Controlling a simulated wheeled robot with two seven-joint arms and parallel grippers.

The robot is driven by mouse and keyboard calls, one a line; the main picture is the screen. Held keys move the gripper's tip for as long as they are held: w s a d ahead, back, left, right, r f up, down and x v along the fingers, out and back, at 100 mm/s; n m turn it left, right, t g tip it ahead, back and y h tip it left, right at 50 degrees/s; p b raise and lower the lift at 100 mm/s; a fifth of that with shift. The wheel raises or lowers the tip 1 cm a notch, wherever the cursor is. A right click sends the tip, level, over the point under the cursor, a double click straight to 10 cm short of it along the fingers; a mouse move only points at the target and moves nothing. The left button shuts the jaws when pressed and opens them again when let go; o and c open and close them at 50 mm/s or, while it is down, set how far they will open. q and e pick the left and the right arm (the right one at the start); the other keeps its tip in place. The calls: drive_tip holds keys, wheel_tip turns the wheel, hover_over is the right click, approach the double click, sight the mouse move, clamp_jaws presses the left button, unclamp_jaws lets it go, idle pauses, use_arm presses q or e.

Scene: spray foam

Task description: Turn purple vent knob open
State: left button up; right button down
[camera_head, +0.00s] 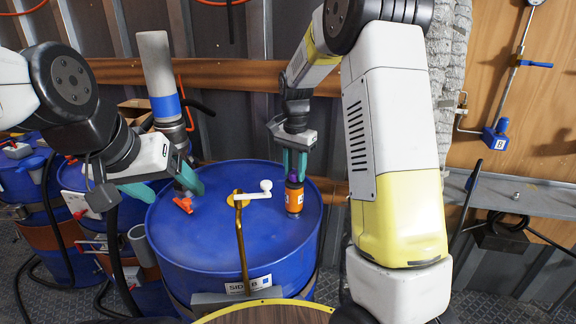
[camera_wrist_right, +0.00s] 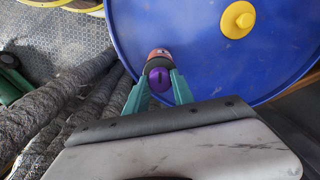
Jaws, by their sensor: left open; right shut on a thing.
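The purple vent knob (camera_wrist_right: 159,78) tops an orange vent fitting (camera_head: 294,199) on the right side of the blue drum lid (camera_head: 222,240). My right gripper (camera_head: 294,172) comes down from above with its teal fingers shut on the purple knob. In the right wrist view the two fingertips (camera_wrist_right: 159,84) sit on either side of the knob, with the orange and red body just beyond it. My left gripper (camera_head: 170,188) is open and empty over the left part of the lid, close to a small orange-red valve handle (camera_head: 183,204).
A white crank handle (camera_head: 256,190) and a brass-coloured pipe (camera_head: 241,245) stand mid-lid. A grey cylinder with a blue band (camera_head: 160,80) rises behind the left gripper. More blue drums (camera_head: 40,190) and black hoses stand at left. A corrugated wall lies behind.

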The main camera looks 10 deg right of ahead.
sight(295, 172)
drive_tip(key=shift+n, duration=1.2)
drive_tip(key=c, duration=1.1)
unclamp_jaws()
drive_tip(key=shift+o, duration=0.2)
wheel_tip(295, 172, up, 8)
drive_tip(key=shift+f, duration=0.1)
